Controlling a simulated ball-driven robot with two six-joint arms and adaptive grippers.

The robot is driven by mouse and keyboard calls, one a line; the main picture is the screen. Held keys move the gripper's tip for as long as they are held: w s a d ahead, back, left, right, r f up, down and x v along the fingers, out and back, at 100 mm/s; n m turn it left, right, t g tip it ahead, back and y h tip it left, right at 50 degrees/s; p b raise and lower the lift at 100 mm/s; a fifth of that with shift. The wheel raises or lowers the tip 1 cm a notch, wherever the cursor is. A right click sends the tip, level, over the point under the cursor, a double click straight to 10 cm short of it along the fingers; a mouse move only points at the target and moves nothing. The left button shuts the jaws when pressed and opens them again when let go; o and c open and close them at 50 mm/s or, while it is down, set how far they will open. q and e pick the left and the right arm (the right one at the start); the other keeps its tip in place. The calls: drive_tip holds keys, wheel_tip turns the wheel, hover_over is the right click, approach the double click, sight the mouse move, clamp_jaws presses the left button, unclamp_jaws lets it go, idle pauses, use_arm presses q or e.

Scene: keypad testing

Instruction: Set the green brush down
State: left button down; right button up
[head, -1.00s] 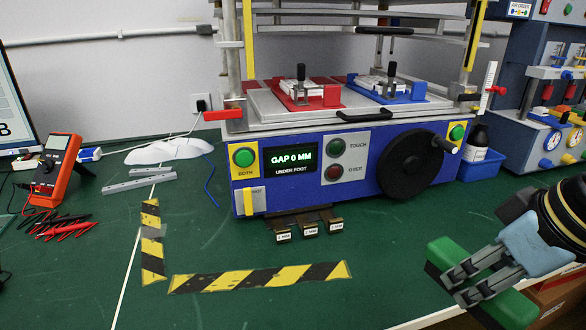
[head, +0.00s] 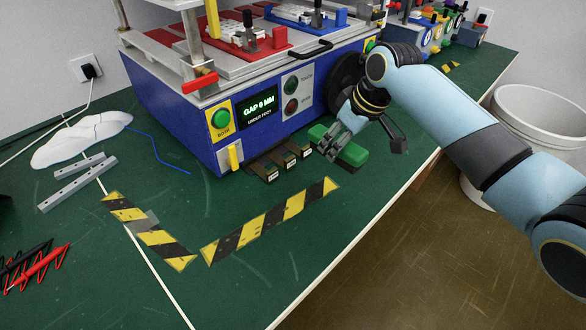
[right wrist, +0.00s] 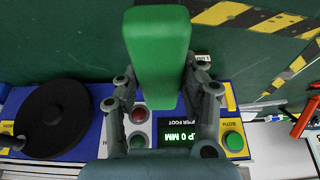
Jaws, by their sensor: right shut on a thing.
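The green brush (head: 353,154) is a green block in the head view, in front of the right part of the blue test machine and close to the green tabletop. I cannot tell whether it touches the table. My right gripper (head: 336,142) is shut on its middle, coming in from the right. In the right wrist view the brush (right wrist: 157,50) stands up between the fingers (right wrist: 160,88) and hides part of the table behind it. My left gripper is not in view.
The blue test machine (head: 190,140) stands behind, with small dark blocks (head: 285,160) at its foot. The table's front edge and a white bin (head: 540,115) lie to the right.

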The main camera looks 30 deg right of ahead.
drive_tip(key=s+a+f, duration=0.1)
drive_tip(key=a+f, duration=0.1)
drive_tip(key=a, duration=0.1)
drive_tip(key=s+a+f, duration=0.1)
drive_tip(key=a+f, duration=0.1)
drive_tip(key=a, duration=0.1)
drive_tip(key=s+a+f+p, duration=0.1)
drive_tip(key=a, duration=0.2)
drive_tip(key=shift+s+a+f, duration=0.25)
drive_tip(key=shift+s+f, duration=0.15)
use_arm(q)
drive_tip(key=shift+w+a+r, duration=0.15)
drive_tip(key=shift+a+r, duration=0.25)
use_arm(e)
drive_tip(key=shift+f, duration=2.1)
drive_tip(key=o, duration=1.2)
drive_tip(key=shift+f, duration=0.1)
drive_tip(key=shift+o, duration=0.2)
drive_tip(key=shift+s+r, duration=0.1)
drive_tip(key=shift+r, duration=0.25)
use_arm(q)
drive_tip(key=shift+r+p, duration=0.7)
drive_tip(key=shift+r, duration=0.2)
use_arm(e)
drive_tip(key=v, duration=1.1)
drive_tip(key=shift+r, duration=0.25)
